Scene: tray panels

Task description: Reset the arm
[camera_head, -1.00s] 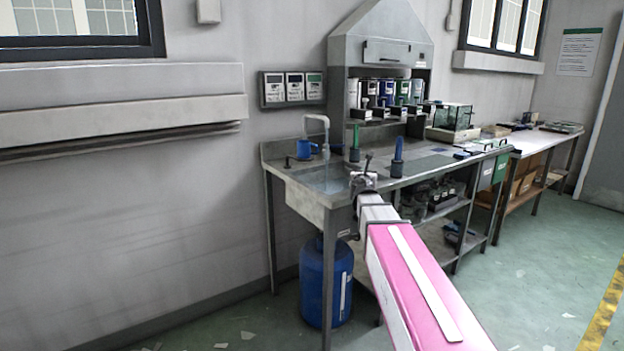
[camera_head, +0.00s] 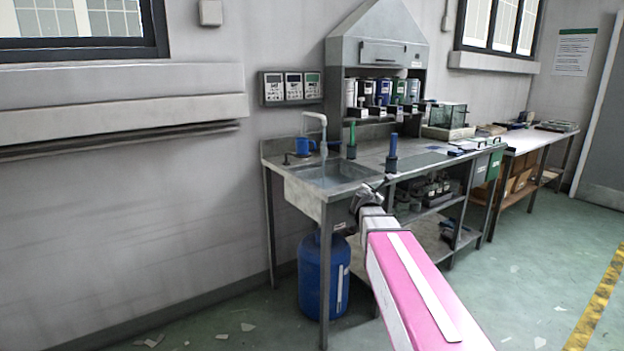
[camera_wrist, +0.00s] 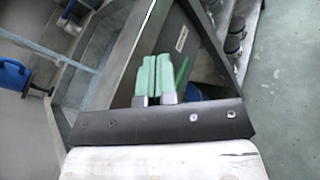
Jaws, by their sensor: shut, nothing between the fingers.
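My gripper (camera_head: 372,190) is at the end of my pink and white arm, near the front edge of the sink bench (camera_head: 328,205). In the wrist view its two green-padded fingers (camera_wrist: 154,82) lie side by side, shut with nothing between them. The bench's front edge and leg region show close behind the fingers there. From the head view the fingertips are small and hard to make out.
The bench holds a sink (camera_head: 335,176), a blue mug (camera_head: 304,146), a green bottle (camera_head: 351,140) and a blue bottle (camera_head: 392,152). A blue drum (camera_head: 322,275) stands below. A second table (camera_head: 530,141) is at right. The floor at right is open.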

